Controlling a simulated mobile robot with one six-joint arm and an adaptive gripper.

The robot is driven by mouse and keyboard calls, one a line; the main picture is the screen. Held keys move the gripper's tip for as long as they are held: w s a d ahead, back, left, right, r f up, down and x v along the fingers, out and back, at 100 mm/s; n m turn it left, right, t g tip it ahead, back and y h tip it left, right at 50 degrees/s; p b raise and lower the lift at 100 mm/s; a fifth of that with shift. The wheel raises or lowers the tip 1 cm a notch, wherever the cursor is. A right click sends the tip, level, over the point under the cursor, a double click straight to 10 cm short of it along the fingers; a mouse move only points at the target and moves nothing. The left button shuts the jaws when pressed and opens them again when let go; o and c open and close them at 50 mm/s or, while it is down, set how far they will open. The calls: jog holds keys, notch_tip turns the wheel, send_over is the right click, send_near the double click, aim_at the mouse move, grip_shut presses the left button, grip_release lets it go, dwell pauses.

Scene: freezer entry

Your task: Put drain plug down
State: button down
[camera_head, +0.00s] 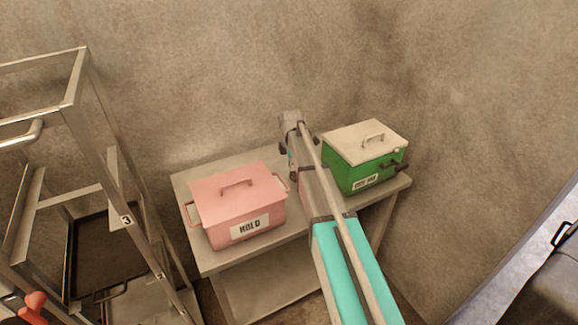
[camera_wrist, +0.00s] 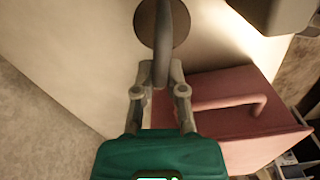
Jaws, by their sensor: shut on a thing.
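My gripper (camera_wrist: 160,88) is shut on the upright grip of the drain plug (camera_wrist: 174,24), a dull grey-brown round disc at the top of the wrist view. A pale surface shows beyond the plug; I cannot tell whether the disc touches it. In the head view my arm reaches over the table (camera_head: 215,262) between the pink box and the green box. My fingers and the plug cannot be made out there.
The lidded pink box (camera_head: 237,205), labelled HOLD, stands left of my arm; it also shows in the wrist view (camera_wrist: 235,152). The green box (camera_head: 350,178) with a cream lid stands right. A metal rack (camera_head: 75,90) stands at left. Walls close in behind.

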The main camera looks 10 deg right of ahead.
jog(key=s+d+r+p, duration=0.1)
jog(key=s+r+p, duration=0.8)
jog(key=s, duration=0.5)
jog(key=shift+r+p, duration=0.4)
jog(key=shift+r, duration=0.4)
jog(key=shift+s+f, duration=0.1)
